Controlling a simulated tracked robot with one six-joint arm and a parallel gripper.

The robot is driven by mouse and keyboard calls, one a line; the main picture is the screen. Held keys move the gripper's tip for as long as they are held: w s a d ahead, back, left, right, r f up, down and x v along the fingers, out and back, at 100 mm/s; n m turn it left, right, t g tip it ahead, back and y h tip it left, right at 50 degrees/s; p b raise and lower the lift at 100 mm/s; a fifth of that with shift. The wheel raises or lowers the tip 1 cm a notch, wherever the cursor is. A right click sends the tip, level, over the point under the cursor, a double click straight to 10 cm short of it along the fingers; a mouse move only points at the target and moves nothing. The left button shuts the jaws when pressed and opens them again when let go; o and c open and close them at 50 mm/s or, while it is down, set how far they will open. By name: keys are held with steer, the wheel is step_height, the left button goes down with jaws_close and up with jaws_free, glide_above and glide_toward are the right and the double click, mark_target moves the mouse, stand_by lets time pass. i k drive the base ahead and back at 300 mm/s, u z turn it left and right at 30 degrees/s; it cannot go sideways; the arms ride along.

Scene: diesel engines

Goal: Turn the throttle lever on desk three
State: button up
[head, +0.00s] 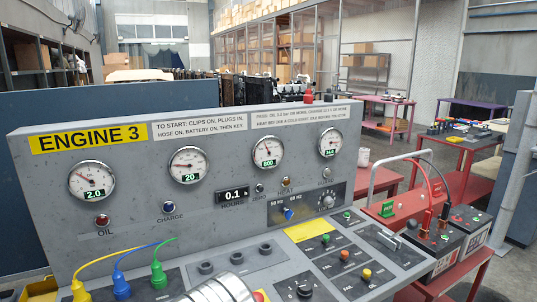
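The desk marked ENGINE 3 (45,190) fills the foreground, with a sloped gauge panel at the back and a flatter control deck in front. A small silver lever (390,239) sits on a dark plate at the deck's right; I cannot tell for sure whether it is the throttle lever. A blue knob (287,212) and a round dial (327,202) are on a dark plate low on the panel. A black rotary knob (304,291) is at the front. A silver ribbed part, probably mine, covers some of the front deck. My gripper's fingers do not show.
Yellow (78,291), blue (121,287) and green (158,273) plugs with cables stand at the deck's left. Coloured push buttons lie right of centre. A red trolley with batteries (465,228) and clips stands close by at right. The air above the deck's right half looks clear.

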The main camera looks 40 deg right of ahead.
mark_target(412, 224)
steer(key=z, duration=2.55)
